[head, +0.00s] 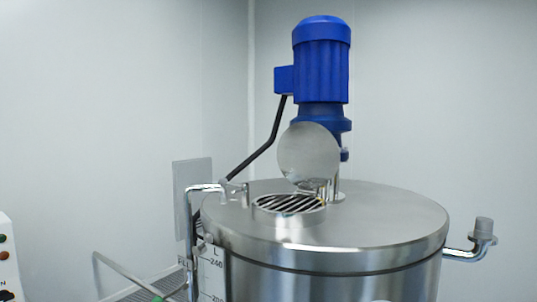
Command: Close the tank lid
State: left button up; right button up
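A large stainless steel tank (390,228) with a flat round top stands right of centre in the head view. On its top is a round opening with a low rim and a slotted grille (290,204). A small round steel lid (309,152) stands upright, swung open at the back edge of this opening near its hinge. Neither of my grippers shows in the head view.
A blue motor (321,70) rises from the tank top behind the lid, with a black cable running down. Bent pipes stick out at the tank's left (204,188) and right (470,252). A control box (8,260) with buttons is at the far left.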

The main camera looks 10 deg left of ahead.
aim_at(308, 153)
jog(key=i+l+u, duration=0.45)
jog(key=l, duration=0.3)
jog(key=i+l+u, duration=0.2)
jog(key=l+u, duration=0.25)
jog(key=l, duration=0.4)
jog(key=i+l+u, duration=0.1)
jog(key=l+u, duration=0.4)
jog(key=l, duration=0.4)
jog(key=l+u, duration=0.45)
jog(key=l, duration=0.45)
jog(key=k, duration=0.05)
